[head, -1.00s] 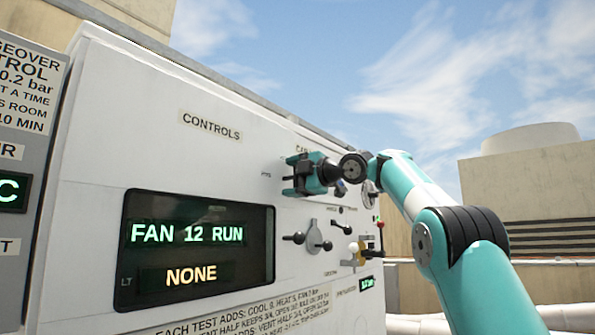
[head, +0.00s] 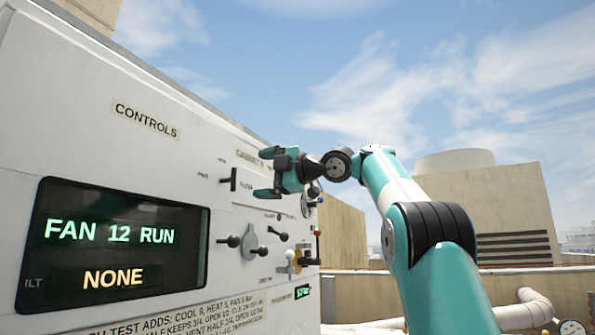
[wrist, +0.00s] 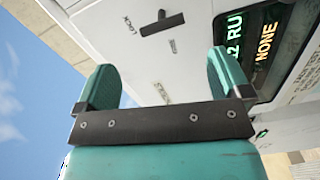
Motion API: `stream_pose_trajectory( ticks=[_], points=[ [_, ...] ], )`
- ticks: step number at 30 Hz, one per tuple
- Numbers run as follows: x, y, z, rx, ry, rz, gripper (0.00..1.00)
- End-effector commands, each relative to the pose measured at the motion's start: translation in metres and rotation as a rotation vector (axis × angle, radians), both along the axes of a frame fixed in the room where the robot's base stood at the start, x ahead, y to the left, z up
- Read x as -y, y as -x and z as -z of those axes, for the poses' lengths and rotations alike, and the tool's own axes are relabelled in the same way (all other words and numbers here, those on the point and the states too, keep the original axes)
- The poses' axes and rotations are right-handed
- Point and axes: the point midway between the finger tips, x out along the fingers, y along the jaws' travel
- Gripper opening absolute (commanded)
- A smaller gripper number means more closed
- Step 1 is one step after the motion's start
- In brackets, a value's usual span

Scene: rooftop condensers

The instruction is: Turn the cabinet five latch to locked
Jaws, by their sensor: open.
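A black bar latch handle (head: 234,179) is on the white control panel, standing roughly upright in the head view, below and left of a partly hidden cabinet label (head: 252,158). In the wrist view the latch (wrist: 163,24) lies crosswise ahead of the fingers, with a word that looks like LOCK (wrist: 129,25) printed to its left. My gripper (head: 270,172) is open and empty, just right of the latch in the head view. In the wrist view my gripper (wrist: 163,75) has its fingers spread, with the latch beyond their tips and apparently not touched.
A display (head: 110,248) reads FAN 12 RUN and NONE. Below my gripper are a lever knob (head: 250,242), a white-knobbed lever (head: 290,255) and other small controls. Open sky and roof lie to the right.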

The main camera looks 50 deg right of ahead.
Motion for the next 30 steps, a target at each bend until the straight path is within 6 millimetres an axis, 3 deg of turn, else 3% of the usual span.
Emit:
stream_pose_trajectory(
  ticks=[6, 12, 30],
  points=[
    [0.017, 0.046, 0.0, -0.001, 0.0, 0.005, 0.96],
    [0.024, 0.067, -0.001, -0.001, -0.001, 0.001, 0.96],
    [0.024, 0.07, -0.001, -0.001, -0.001, 0.0, 0.96]
  ],
)
